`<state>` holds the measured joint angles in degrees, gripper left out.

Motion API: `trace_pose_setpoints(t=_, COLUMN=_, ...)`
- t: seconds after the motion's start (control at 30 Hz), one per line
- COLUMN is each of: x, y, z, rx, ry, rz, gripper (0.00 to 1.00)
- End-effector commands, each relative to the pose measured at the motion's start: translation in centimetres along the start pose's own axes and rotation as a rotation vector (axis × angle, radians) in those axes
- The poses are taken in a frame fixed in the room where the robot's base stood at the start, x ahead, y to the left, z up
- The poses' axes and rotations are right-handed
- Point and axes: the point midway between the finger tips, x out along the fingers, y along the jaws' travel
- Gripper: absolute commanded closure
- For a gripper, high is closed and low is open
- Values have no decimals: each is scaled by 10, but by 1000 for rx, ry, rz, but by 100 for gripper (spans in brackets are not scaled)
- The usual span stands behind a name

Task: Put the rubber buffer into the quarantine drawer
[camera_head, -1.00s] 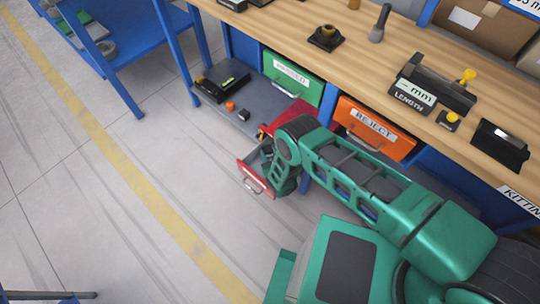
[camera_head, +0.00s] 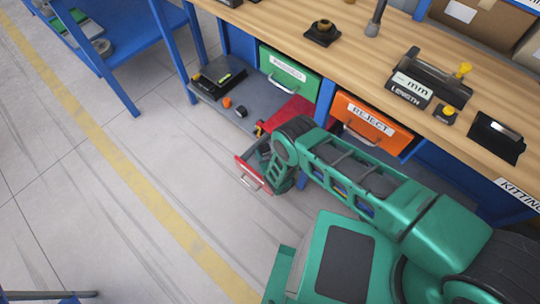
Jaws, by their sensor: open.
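A red drawer (camera_head: 243,164) stands pulled out low beside the bench, with a light handle on its front. I see no quarantine label on it. The green end of my arm reaches over it and hides most of its inside. My gripper (camera_head: 268,160) is at the open drawer, largely hidden by my arm's last links; it is open. I cannot make out a rubber buffer there. A small dark piece (camera_head: 240,112) lies on the grey lower shelf, but I cannot tell whether it is the rubber buffer.
A green drawer (camera_head: 291,67) and an orange REJECT drawer (camera_head: 350,117) sit shut under the wooden bench top. An orange piece (camera_head: 227,102) and a black tray (camera_head: 218,78) are on the lower shelf.

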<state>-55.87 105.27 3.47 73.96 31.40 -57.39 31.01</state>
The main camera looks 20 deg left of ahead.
Motion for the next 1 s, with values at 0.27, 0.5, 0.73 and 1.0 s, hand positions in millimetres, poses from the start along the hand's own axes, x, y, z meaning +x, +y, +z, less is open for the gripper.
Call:
trace_pose_setpoints(t=0.27, x=-37, y=1, z=1, rx=2, ry=-5, rz=2, gripper=40)
trace_pose_setpoints(t=0.5, x=-85, y=2, z=1, rx=4, ry=-4, rz=2, gripper=40)
trace_pose_setpoints(t=0.73, x=-111, y=2, z=1, rx=3, ry=-3, rz=3, gripper=40)
trace_pose_setpoints(t=1.0, x=-119, y=0, z=0, rx=1, ry=-1, rz=0, gripper=40)
